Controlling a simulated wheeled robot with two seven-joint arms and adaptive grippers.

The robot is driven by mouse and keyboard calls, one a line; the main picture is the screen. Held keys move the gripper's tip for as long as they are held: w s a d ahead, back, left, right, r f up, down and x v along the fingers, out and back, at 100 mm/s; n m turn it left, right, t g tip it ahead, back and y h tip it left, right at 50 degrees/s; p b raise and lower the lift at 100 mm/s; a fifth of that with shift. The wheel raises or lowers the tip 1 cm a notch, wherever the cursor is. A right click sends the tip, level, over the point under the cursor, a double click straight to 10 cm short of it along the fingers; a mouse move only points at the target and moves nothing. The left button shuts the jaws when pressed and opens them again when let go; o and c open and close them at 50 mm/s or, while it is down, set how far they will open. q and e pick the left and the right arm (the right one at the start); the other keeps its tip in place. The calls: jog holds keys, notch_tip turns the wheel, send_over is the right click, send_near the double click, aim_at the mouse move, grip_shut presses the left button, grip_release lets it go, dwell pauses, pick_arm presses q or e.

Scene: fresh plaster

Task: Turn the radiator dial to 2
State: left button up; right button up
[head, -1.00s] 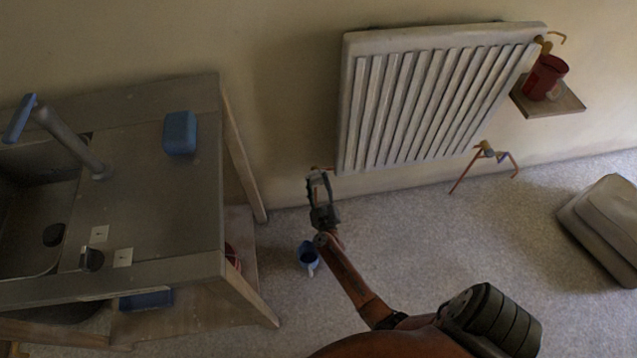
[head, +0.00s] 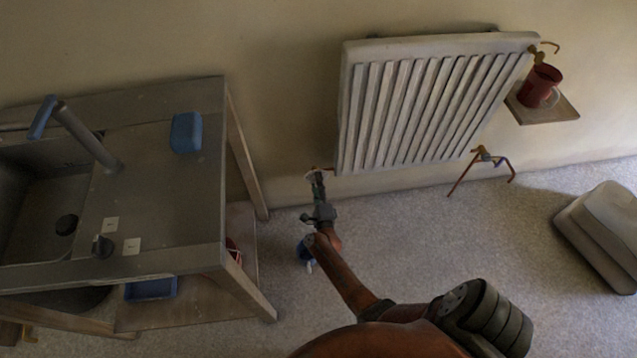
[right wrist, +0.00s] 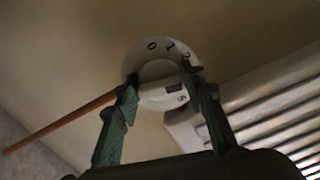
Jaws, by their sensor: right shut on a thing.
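The radiator dial (head: 311,174) is a pale disc at the radiator's lower left corner, by the wall. In the right wrist view the dial (right wrist: 133,62) shows the figures 0, 1, a partly covered 2, and 5. A small dark mark sits near the 5; I cannot tell whether it is the pointer. My right gripper (head: 318,181) is at the dial. In the right wrist view its green fingers (right wrist: 159,80) are shut on the dial's middle, one on each side, and hide part of the scale. My left gripper is not in view.
The white radiator (head: 343,100) hangs on the wall right of the dial. A copper pipe (right wrist: 62,120) runs to the dial. A sink bench (head: 170,205) stands left. A blue mug (head: 303,252) is on the floor, partly behind my arm. A red mug (head: 541,84) stands on a wall shelf (head: 562,107).

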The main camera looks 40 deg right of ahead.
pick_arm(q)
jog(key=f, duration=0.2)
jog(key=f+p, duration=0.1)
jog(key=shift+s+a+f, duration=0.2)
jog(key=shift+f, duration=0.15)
pick_arm(e)
jog(key=n, duration=0.5)
jog(key=shift+f, duration=0.15)
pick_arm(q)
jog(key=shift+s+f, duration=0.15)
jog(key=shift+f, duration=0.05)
pick_arm(e)
jog(key=shift+s+n, duration=0.1)
jog(key=shift+n, duration=0.2)
jog(key=o, duration=1.1)
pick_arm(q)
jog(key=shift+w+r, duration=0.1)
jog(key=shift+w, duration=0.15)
pick_arm(e)
jog(key=shift+o, duration=0.2)
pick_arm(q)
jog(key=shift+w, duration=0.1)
